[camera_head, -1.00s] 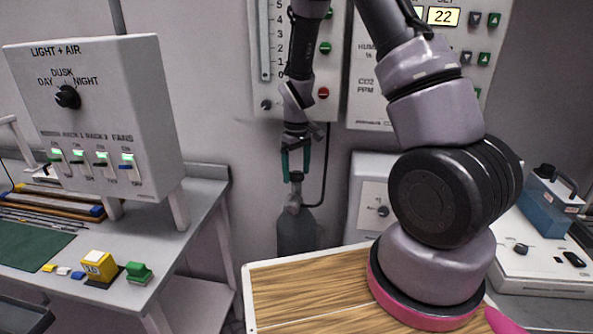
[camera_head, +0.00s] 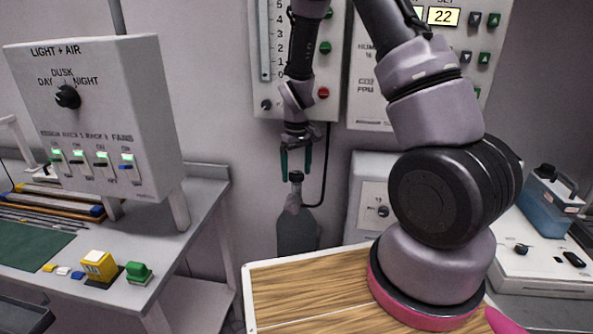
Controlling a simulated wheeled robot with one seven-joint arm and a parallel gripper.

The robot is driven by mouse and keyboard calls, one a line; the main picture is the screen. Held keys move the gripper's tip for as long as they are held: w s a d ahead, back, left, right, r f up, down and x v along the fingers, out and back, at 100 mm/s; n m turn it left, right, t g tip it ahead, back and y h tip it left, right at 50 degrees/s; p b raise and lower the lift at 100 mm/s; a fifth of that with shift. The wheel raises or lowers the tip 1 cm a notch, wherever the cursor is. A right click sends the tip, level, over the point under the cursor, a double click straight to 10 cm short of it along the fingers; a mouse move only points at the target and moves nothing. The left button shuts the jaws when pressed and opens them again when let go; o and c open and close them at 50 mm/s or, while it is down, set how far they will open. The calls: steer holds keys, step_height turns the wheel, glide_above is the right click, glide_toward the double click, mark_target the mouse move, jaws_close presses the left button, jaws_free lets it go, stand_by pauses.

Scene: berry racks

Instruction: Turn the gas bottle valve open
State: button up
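The grey gas bottle (camera_head: 296,233) stands upright by the wall behind the wooden board. Its small dark valve knob (camera_head: 297,177) sits on top of the neck. My gripper (camera_head: 297,179) points straight down over the bottle, with its two green fingers spread apart. The fingertips are at about the height of the knob, one to its left and one to its right in the picture. A gap shows on each side, so the fingers do not look closed on it. I cannot tell from this view whether the knob lies exactly between them in depth.
A black hose (camera_head: 325,170) runs down the wall close to the right of my gripper. A white control box (camera_head: 372,190) is right of the bottle. The light and air panel (camera_head: 95,115) stands on the left bench. The wooden board (camera_head: 310,290) is in front.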

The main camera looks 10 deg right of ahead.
steer(key=shift+r, duration=0.1)
step_height(320, 180, up, 11)
stand_by(0.6)
step_height(320, 180, up, 15)
steer(key=m+t+y, duration=0.2)
steer(key=m+t, duration=0.1)
steer(key=m, duration=0.1)
glide_above(297, 174)
steer(key=s+d, duration=0.4)
steer(key=s, duration=0.3)
steer(key=s+d+r+m+t, duration=0.1)
steer(key=s+r+m+t, duration=0.1)
steer(key=s+r, duration=0.2)
steer(key=s+d+r+m+t, duration=0.1)
steer(key=s+r, duration=0.4)
steer(key=s, duration=0.5)
steer(key=shift+d+r+m+t, duration=0.2)
steer(key=shift+m+t, duration=0.4)
steer(key=shift+m, duration=0.2)
